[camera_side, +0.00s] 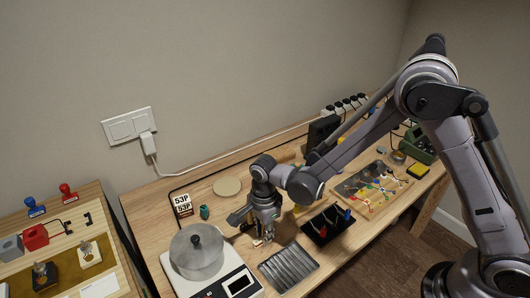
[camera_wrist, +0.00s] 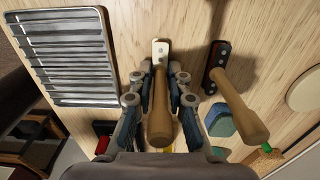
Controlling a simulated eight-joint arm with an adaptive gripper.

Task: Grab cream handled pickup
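The cream pickup (camera_wrist: 160,50) is a small pale plate with a wooden handle (camera_wrist: 160,122). In the wrist view it lies over the table top, and the handle runs back toward my wrist. My gripper (camera_wrist: 161,76) has one finger on each side of this handle, very close to it. I cannot tell whether the fingers touch it. A second handled pickup with a dark plate (camera_wrist: 216,58) lies to the right, outside the fingers. In the side view my gripper (camera_side: 264,238) is low over the table, and the cream pickup is mostly hidden by it.
A ribbed metal tray (camera_side: 289,267) is close to my gripper. A scale (camera_side: 239,285) with a lidded pot (camera_side: 197,254) stands at its left. A black tray (camera_side: 326,226) lies to its right. A teal block (camera_wrist: 219,121) sits beside the dark pickup's handle.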

